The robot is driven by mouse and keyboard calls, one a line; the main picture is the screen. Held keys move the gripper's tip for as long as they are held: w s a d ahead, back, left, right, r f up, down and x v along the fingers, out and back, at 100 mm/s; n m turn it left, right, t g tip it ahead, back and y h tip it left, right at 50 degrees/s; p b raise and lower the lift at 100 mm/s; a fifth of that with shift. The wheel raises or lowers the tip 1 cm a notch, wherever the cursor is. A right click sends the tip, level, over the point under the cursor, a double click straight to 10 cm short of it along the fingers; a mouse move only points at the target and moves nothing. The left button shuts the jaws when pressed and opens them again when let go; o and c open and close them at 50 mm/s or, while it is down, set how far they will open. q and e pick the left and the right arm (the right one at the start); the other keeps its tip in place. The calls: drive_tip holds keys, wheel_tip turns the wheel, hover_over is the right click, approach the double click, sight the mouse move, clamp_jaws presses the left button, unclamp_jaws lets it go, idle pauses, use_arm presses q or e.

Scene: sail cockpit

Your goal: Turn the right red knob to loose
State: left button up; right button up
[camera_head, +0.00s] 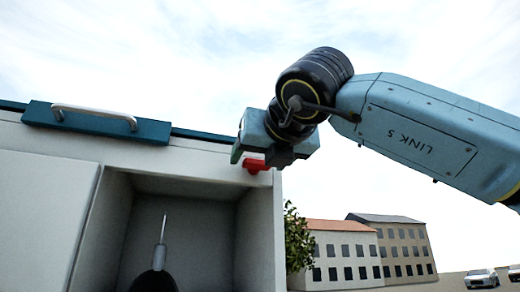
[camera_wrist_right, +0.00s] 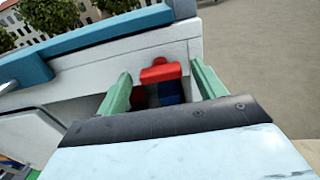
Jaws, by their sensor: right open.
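The red knob (camera_head: 254,166) sits at the top right corner of a white cabinet-like housing in the head view, just under my right gripper (camera_head: 245,148). In the right wrist view the red knob (camera_wrist_right: 160,71) lies between the two green fingers of my right gripper (camera_wrist_right: 161,80). The fingers are apart, with a gap to the knob on each side; contact is not visible. Below the knob, a blue part (camera_wrist_right: 171,93) and a dark red part (camera_wrist_right: 139,97) show partly between the fingers. My left gripper is not in view.
The white housing (camera_head: 50,200) has a teal top strip with a metal handle (camera_head: 95,117). Its open compartment holds a dark rounded object with a thin rod (camera_head: 160,245). Buildings (camera_head: 340,255) and cars stand far off at the right. Open ground (camera_wrist_right: 265,60) lies beyond the housing.

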drive_tip(key=shift+w+a, duration=0.1)
drive_tip(key=shift+w, duration=0.35)
drive_tip(key=shift+c, duration=0.3)
drive_tip(key=c, duration=0.9)
drive_tip(key=shift+c, duration=0.2)
